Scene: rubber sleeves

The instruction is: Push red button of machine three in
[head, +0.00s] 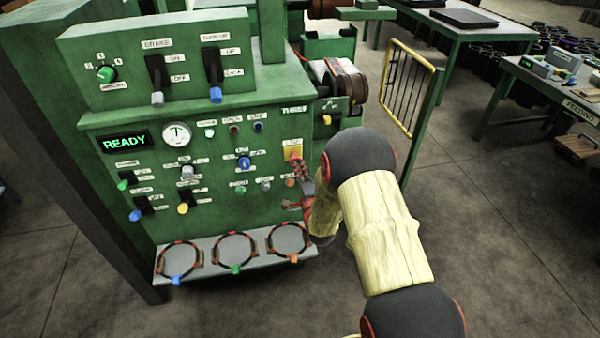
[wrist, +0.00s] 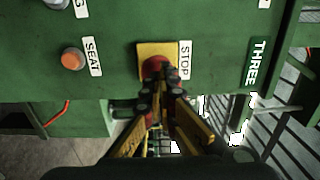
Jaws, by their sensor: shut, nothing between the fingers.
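The machine marked THREE is a green panel (head: 225,140); its name plate also shows in the wrist view (wrist: 257,63). Its red button (wrist: 153,66) sits on a yellow plate (wrist: 143,50) beside a STOP label. In the head view the yellow plate (head: 293,146) is at the panel's right side, and my gripper covers the area just below it. My gripper (head: 301,172) is shut and empty, with its fingertips (wrist: 160,88) at the lower edge of the button in the wrist view. They overlap the button there; I cannot tell whether they touch it.
An orange SEAT button (wrist: 72,58) is left of the plate in the wrist view. Several knobs and levers crowd the panel. A grey shelf (head: 205,262) with three rings juts out below. A yellow-framed gate (head: 408,85) stands to the right.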

